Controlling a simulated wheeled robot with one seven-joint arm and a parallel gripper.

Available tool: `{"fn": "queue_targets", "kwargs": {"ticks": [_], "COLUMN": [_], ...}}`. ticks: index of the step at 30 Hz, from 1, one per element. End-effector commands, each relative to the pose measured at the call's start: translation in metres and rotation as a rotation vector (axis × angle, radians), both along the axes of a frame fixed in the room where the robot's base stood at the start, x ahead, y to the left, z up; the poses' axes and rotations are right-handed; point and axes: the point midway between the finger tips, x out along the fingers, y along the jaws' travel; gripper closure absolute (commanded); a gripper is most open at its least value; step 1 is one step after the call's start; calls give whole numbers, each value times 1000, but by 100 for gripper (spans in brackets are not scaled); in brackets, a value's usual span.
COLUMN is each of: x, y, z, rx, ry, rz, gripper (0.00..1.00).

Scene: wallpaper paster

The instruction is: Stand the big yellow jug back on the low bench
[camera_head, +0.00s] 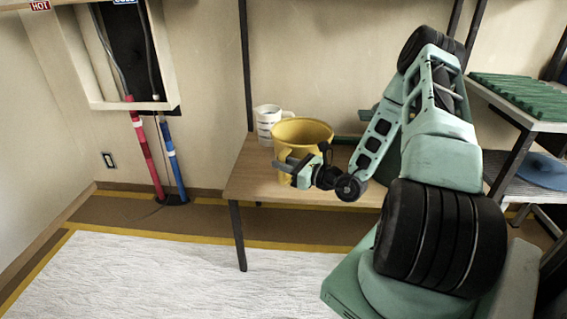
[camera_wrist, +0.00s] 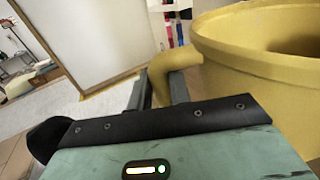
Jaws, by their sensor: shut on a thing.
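The big yellow jug (camera_head: 304,132) is upright at the low bench (camera_head: 247,174), its open top facing up. It also fills the right side of the wrist view (camera_wrist: 250,75). My gripper (camera_head: 284,165) is at the near side of the jug. In the wrist view, its two fingers (camera_wrist: 160,92) are shut on the jug's yellow handle (camera_wrist: 173,66). My gripper hides part of the jug's lower side, and I cannot tell whether its base touches the bench top.
A white measuring jug (camera_head: 267,122) stands on the bench just behind and left of the yellow jug. Dark shelf posts rise behind. A rack with a green ribbed tray (camera_head: 520,98) is at right. Red and blue pipes (camera_head: 170,155) stand left. The bench's left end is bare.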

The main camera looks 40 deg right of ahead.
Motion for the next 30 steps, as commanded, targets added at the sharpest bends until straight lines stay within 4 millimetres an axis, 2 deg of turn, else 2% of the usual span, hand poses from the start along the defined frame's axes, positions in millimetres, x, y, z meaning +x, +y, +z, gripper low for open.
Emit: {"fn": "queue_targets", "kwargs": {"ticks": [6,7,9,17,21,26,30], "x": [0,0,0,0,-7,-32,-64], "y": [0,0,0,0,-3,-8,-16], "z": [-4,-4,-4,-4,-4,-2,-1], "rx": [-1,-2,-2,0,0,0,2], "ry": [-1,-1,-1,1,1,2,4], "rz": [0,0,0,0,-2,-4,-5], "gripper": [100,75,56,55,55,55,55]}}
